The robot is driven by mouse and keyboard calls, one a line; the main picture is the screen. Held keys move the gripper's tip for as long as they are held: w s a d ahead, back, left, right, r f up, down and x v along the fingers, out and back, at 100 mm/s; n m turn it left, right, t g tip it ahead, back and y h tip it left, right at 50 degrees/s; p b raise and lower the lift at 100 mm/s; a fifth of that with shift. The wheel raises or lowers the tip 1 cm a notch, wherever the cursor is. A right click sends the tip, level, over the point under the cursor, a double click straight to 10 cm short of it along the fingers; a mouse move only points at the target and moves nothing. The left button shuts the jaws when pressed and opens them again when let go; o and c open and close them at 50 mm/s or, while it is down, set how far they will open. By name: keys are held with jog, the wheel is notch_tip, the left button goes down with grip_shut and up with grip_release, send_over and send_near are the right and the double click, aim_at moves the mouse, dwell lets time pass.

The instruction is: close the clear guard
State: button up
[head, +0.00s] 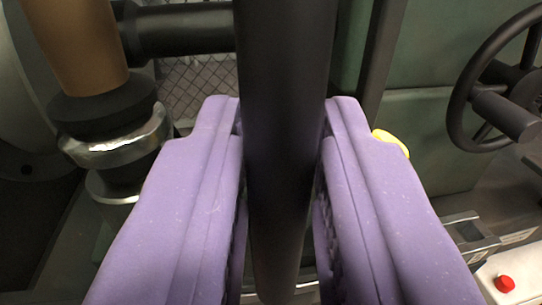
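A thick dark bar (288,60) runs from the top of the head view down between the two purple fingers of my gripper (283,110). The fingers lie close along both sides of the bar, near their tips, and appear shut on it. The bar's ends are out of view. I cannot make out a clear panel, nor tell from this view whether the bar belongs to the clear guard.
At left is a brown cylinder (75,40) above a silver collar (115,142), with a dark horizontal cylinder (185,30) beside it. A black handwheel (463,88) stands at right. A yellow part (392,140) shows behind the right finger. A red button (504,284) is lower right.

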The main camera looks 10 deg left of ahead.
jog(key=shift+o, duration=1.2)
jog(key=shift+w+d, duration=0.1)
jog(key=shift+d, duration=0.2)
jog(key=s+p, duration=0.2)
jog(key=s, duration=0.5)
jog(key=shift+s+d, duration=0.4)
jog(key=shift+s, duration=0.1)
